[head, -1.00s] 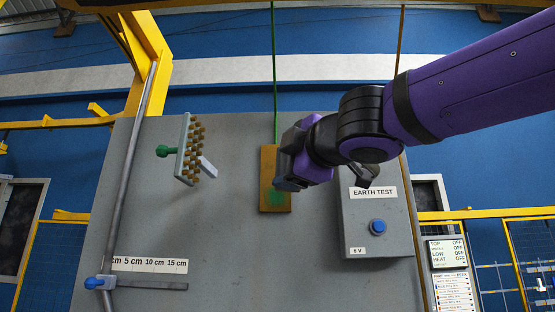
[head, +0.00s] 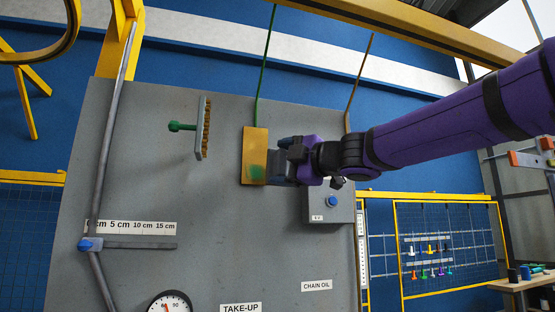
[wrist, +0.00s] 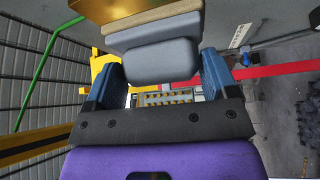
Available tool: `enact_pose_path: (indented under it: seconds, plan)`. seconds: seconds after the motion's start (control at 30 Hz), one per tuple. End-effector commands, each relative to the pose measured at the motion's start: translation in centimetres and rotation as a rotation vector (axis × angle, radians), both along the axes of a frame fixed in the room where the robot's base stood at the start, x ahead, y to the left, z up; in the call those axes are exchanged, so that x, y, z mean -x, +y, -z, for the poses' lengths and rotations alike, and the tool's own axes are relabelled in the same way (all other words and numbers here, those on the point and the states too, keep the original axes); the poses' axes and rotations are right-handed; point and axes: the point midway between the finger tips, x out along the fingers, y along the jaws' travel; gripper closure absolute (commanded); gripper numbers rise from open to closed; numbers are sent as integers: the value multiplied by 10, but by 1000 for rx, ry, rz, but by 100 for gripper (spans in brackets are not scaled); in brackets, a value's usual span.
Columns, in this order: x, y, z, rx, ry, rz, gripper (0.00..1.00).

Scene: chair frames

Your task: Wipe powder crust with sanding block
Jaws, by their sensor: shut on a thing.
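A brass-coloured plate (head: 254,142) is on the grey panel, with a green patch of crust (head: 257,171) on its lower right part. My gripper (head: 284,158) is at the plate's right edge, just beside the patch. In the wrist view my gripper (wrist: 161,75) is shut on the sanding block (wrist: 155,62), a grey block with a tan layer on its far side. That layer faces the plate (wrist: 125,10) and looks close to it; whether they touch I cannot tell. In the head view the gripper partly hides the block.
A brush with a green knob (head: 182,126) stands out from the panel (head: 140,145) on the left. A grey box with a blue button (head: 332,201) sits just below and right of my gripper. A gauge (head: 170,302) is low on the panel. The panel between brush and plate is clear.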

Motion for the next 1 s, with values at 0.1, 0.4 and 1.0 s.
enact_pose_path:
  seconds: [0.1, 0.4, 1.0]
  plan:
    - [-11, 4, 0, 1, 0, -1, 39]
    - [-37, 12, 0, 0, 0, -1, 39]
    - [-48, 15, 0, 0, 0, -1, 39]
